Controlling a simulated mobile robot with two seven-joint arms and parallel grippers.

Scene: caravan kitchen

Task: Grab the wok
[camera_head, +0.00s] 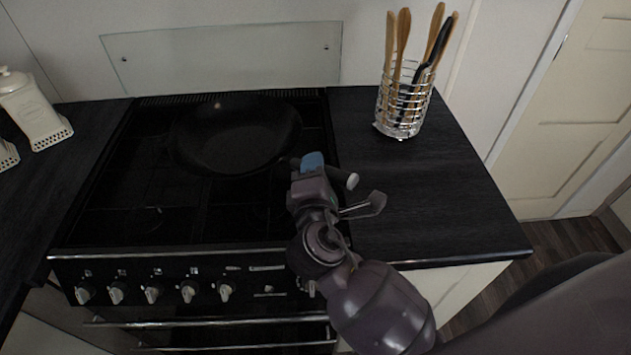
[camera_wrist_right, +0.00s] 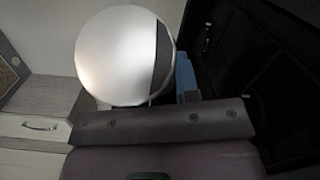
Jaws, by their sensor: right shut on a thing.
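The black wok (camera_head: 236,137) sits on the back of the dark stove top, tilted a little toward me in the head view. My right gripper (camera_head: 308,163) is at the wok's right side, over the stove's right edge, with its blue fingertip pad showing. It is shut on the wok's handle, which is mostly hidden by the fingers. In the right wrist view, the blue pad (camera_wrist_right: 186,80) shows behind a pale round part, and the wok cannot be made out. My left gripper is not in view.
A wire utensil holder (camera_head: 403,105) with wooden utensils stands on the right counter (camera_head: 440,185). A glass panel (camera_head: 222,58) stands behind the stove. White canisters (camera_head: 33,108) are at far left. Knobs (camera_head: 154,293) line the stove front. The counter's front right is clear.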

